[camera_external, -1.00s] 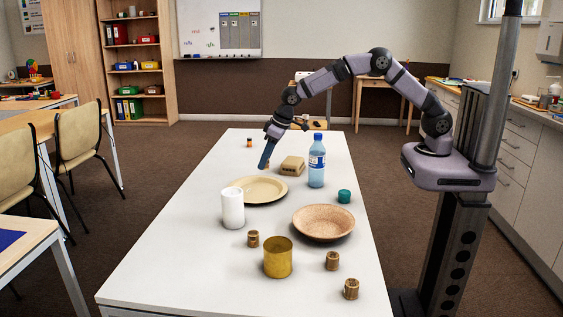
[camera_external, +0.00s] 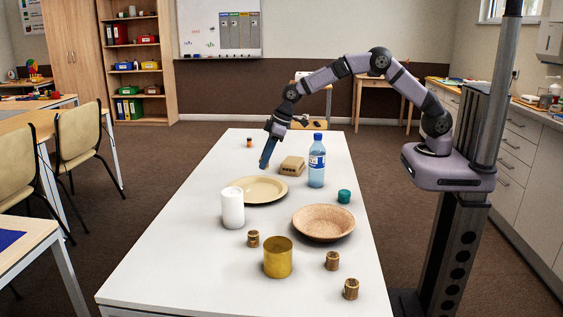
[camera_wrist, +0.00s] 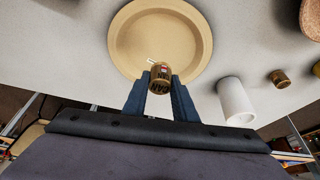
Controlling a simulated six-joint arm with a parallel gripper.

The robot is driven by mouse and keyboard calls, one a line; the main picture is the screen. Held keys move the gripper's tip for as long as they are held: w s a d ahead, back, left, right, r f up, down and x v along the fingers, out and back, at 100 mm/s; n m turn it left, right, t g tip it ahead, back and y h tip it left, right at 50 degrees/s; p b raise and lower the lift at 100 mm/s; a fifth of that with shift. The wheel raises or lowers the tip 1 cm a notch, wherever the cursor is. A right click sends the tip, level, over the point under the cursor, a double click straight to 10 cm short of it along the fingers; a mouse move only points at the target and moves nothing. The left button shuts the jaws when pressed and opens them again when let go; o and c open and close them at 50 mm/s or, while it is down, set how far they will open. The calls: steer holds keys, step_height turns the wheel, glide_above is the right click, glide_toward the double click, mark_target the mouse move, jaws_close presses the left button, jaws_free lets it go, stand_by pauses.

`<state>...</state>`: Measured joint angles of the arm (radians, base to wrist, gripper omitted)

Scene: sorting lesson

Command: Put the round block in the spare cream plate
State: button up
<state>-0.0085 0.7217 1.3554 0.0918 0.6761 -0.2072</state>
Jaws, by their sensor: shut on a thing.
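The cream plate (camera_external: 262,188) lies empty on the white table, and it also shows in the wrist view (camera_wrist: 160,32). My gripper (camera_wrist: 159,82) is shut on a small round brown-gold block (camera_wrist: 160,80) with dark lettering and a small red-and-white mark. In the wrist view the block overlaps the plate's near rim. In the outside view my gripper (camera_external: 264,166) points down just beyond the plate's far edge. The held block cannot be made out there, and I cannot tell its exact height above the table.
The table's left front is clear.

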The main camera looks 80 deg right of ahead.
steer(key=shift+f+p, duration=0.7)
steer(key=shift+f, duration=3.95)
steer(key=shift+f, duration=0.1)
steer(key=o, duration=1)
steer(key=shift+r, duration=0.25)
steer(key=b+v, duration=0.1)
steer(key=v, duration=1)
steer(key=shift+s+r, duration=0.15)
steer(key=shift+r, duration=0.2)
